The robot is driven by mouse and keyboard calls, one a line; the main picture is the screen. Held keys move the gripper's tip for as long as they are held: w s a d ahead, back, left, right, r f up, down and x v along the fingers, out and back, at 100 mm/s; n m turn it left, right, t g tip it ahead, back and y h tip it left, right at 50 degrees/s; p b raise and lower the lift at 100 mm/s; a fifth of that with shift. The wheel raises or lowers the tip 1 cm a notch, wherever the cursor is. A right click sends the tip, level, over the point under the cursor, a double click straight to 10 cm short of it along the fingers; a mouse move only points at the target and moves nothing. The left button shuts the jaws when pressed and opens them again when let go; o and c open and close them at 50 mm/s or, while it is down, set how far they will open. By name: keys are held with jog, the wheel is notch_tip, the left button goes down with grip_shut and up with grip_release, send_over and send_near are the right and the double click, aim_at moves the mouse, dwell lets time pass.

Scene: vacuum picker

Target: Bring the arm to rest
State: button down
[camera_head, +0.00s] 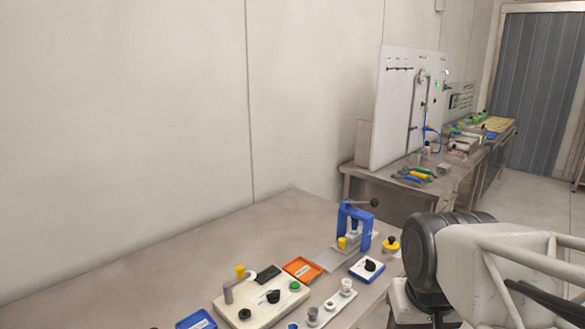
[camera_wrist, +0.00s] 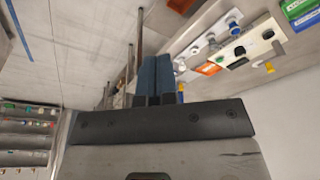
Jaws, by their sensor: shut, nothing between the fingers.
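My gripper (camera_wrist: 156,60) shows in the wrist view as two dark blue fingers side by side beyond the dark mounting plate. The fingers are closed together with nothing visible between them. They are apart from the workbench items, which appear beyond them at the upper right of the tilted wrist view. I cannot make out the gripper in the head view. The workbench (camera_head: 150,272) fills the lower part of the head view.
On the bench are a blue press (camera_head: 345,222), an orange tray (camera_head: 301,269), a pale control box (camera_head: 250,306) and a blue tray (camera_head: 196,320). The bench's back left is bare. A white panel (camera_head: 395,120) stands on another bench behind, holding tools.

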jog(key=shift+s+f, duration=0.35)
jog(key=shift+s, duration=0.25)
jog(key=shift+s+f, duration=0.35)
jog(key=shift+s, duration=0.2)
